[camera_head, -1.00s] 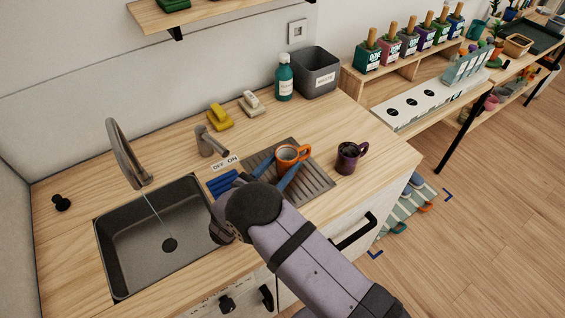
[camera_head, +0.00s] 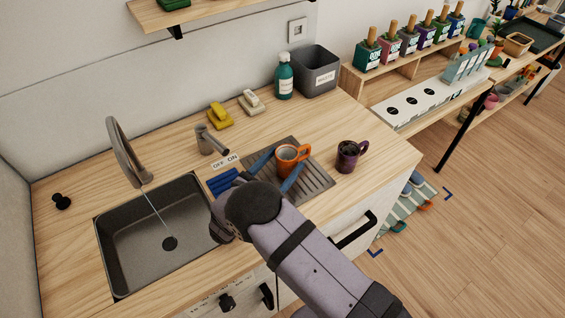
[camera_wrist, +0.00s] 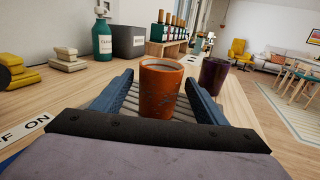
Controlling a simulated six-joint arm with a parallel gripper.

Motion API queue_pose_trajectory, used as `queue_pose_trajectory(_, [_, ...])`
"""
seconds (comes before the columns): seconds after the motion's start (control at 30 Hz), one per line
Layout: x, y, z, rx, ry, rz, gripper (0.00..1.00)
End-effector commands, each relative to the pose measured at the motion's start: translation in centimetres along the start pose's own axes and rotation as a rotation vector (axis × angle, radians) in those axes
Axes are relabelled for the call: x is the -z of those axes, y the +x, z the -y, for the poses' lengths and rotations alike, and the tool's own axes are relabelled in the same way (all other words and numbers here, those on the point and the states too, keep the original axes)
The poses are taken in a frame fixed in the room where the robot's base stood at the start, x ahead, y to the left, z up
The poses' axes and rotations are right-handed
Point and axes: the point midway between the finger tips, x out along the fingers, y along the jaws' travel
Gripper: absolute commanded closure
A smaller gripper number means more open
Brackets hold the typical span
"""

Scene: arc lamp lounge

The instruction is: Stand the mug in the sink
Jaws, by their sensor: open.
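An orange mug (camera_head: 291,158) stands upright on the grey ribbed drying mat (camera_head: 318,182), right of the sink. My gripper (camera_head: 276,170) is open, with one blue finger on each side of the orange mug. In the wrist view the orange mug (camera_wrist: 161,90) stands between the fingers, with visible gaps, so it is not gripped. A dark purple mug (camera_head: 347,157) stands on the counter to the right; it also shows in the wrist view (camera_wrist: 213,77). The sink (camera_head: 130,262) is at the left, with a thin stream of water running from the tap (camera_head: 125,150). Its basin holds nothing else visible.
Yellow sponges (camera_head: 219,116), pale blocks (camera_head: 251,103), a teal bottle (camera_head: 284,76) and a grey bin (camera_head: 317,72) stand along the back of the counter. A small dispenser or lever (camera_head: 209,140) stands behind an OFF/ON label. The counter's right front edge is clear.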

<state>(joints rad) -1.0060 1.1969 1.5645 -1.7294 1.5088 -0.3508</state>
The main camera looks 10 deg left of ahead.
Motion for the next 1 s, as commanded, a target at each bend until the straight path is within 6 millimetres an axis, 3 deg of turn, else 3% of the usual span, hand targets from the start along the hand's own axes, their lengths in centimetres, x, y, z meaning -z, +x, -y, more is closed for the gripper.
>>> queue_pose_trajectory(0.6, [0.3,-9.8,-0.1,-0.004,0.002,0.000,0.33])
queue_pose_trajectory(0.8, [0.1,-11.6,-0.1,-0.002,0.000,0.000,0.33])
queue_pose_trajectory(1.0, [0.0,-12.0,0.0,-0.001,0.000,0.000,0.33])
